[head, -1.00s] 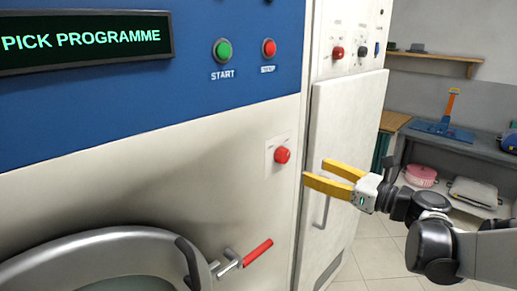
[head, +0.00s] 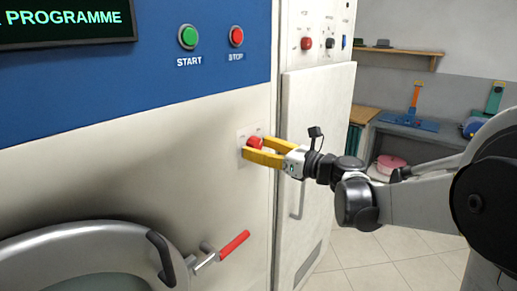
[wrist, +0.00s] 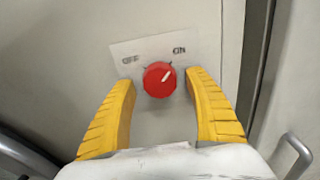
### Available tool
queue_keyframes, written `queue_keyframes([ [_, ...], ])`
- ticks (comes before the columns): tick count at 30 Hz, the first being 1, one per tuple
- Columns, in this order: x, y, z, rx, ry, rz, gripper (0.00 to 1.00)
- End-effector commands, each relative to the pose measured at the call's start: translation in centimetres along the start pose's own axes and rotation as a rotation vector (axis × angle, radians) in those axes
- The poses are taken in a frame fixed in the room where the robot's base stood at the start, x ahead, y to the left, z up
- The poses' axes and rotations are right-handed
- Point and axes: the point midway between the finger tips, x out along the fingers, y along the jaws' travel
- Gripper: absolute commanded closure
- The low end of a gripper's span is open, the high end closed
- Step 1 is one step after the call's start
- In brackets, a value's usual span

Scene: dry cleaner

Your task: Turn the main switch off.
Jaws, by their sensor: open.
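The main switch is a red round knob (wrist: 159,79) on a pale plate (wrist: 125,51) marked OFF at left and ON at right. Its white pointer mark slants up and right, towards ON. In the head view the red knob (head: 255,142) is partly hidden by my gripper. My gripper (head: 262,150) is open, its yellow fingers at the machine's front panel around the knob. In the wrist view the open gripper (wrist: 160,90) has one finger on each side of the knob, with gaps visible.
The START button (head: 188,37) and STOP button (head: 236,37) are above on the blue panel. A red-handled door lever (head: 234,244) sits below. Another red knob (head: 306,43) is on the cabinet to the right, above a vertical handle (head: 298,196).

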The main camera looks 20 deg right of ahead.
Motion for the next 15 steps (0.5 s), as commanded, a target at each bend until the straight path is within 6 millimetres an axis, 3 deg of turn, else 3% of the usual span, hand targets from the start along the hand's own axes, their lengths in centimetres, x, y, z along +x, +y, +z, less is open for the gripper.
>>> queue_keyframes([
  [1, -0.01, 0.0, 0.0, 0.0, 0.0, 0.0, 0.37],
  [2, -0.02, -0.01, 0.0, 0.0, 0.0, 0.0, 0.45],
  [6, -0.03, -0.01, 0.0, 0.0, 0.0, 0.0, 0.88],
  [7, -0.03, -0.01, 0.0, 0.0, 0.0, 0.0, 0.92],
  [15, -0.03, -0.01, 0.0, -0.007, 0.0, 0.0, 0.92],
])
